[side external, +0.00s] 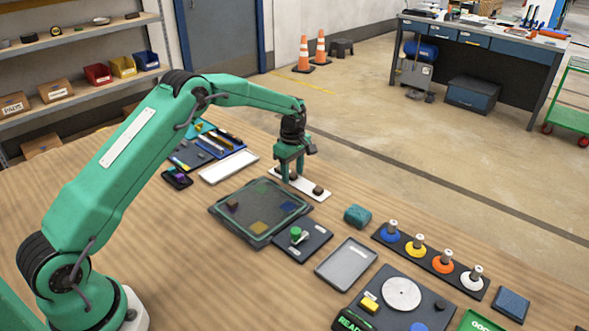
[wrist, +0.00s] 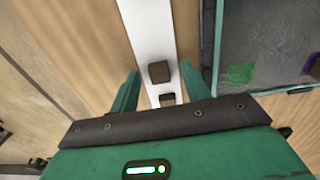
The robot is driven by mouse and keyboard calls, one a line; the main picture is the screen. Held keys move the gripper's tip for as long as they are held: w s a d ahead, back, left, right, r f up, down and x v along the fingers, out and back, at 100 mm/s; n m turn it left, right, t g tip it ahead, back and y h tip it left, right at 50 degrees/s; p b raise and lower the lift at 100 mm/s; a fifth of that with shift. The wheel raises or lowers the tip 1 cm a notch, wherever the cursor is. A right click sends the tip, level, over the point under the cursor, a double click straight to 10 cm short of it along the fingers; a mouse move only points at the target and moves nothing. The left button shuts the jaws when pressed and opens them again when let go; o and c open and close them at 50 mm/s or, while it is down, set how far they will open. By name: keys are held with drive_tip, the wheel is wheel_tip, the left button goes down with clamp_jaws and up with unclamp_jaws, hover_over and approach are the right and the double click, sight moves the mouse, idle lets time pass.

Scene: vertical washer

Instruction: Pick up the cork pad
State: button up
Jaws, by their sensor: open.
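Two small dark brown blocks sit on a narrow white strip (wrist: 145,25); either could be the cork pad, and I cannot tell which. In the wrist view one block (wrist: 159,72) lies between my finger tips and the other (wrist: 167,99) lies lower, nearer my palm. In the side view one block (side external: 318,190) shows at the strip's near right end, and the other is mostly hidden by my gripper (side external: 290,174). My gripper points down over the strip (side external: 309,184). Its green fingers (wrist: 160,82) are apart, one on each side of the strip, holding nothing.
A dark tray (side external: 250,236) with coloured squares and a brown piece (side external: 233,205) lies close beside the strip. A teal block (side external: 357,215), a green-knobbed plate (side external: 318,241), a grey tray (side external: 347,282) and a row of coloured pegs (side external: 448,272) stand to the right.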

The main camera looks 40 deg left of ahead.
sight(293, 174)
drive_tip(key=shift+c, duration=0.2)
clamp_jaws()
idle(0.4)
drive_tip(key=shift+r, duration=0.1)
drive_tip(key=shift+r, duration=0.45)
wheel_tip(293, 174, up, 3)
drive_tip(key=shift+r, duration=0.1)
drive_tip(key=s+d+r, duration=0.4)
drive_tip(key=d+r, duration=0.2)
drive_tip(key=d, duration=0.4)
drive_tip(key=shift+s+d+r, duration=0.3)
drive_tip(key=shift+s+r, duration=0.1)
drive_tip(key=shift+s, duration=0.1)
